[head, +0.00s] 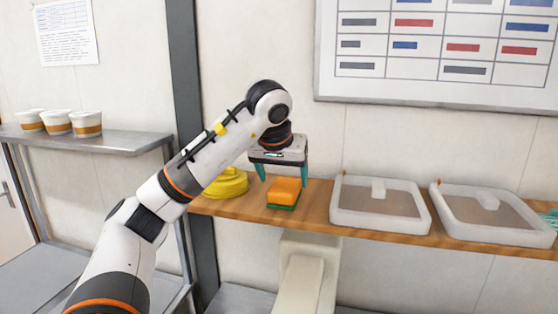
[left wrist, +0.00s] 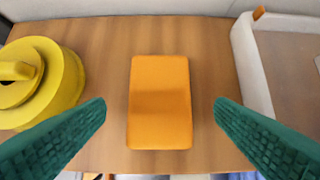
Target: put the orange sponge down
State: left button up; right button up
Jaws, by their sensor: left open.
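The orange sponge (head: 285,190) lies flat on the wooden shelf (head: 318,208), with a green layer under its orange top. In the left wrist view the orange sponge (left wrist: 160,102) lies in the middle, between and beyond my fingers. My left gripper (head: 283,172) is open above the sponge. In the left wrist view its two green fingers (left wrist: 160,120) are spread wide, with a clear gap to the sponge on both sides. My right gripper is in neither view.
A yellow round lidded container (head: 228,184) stands left of the sponge; it also shows in the left wrist view (left wrist: 66,78). Two white lidded trays (head: 380,222) (head: 490,236) stand to the right. Several cups (head: 57,123) stand on a metal shelf at left. A wall board (head: 440,92) hangs behind.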

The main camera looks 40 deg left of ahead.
pick_arm(q)
jog(key=p+v, duration=0.2)
jog(key=v, duration=0.5)
jog(key=shift+p, duration=0.35)
jog(key=shift+f, duration=0.1)
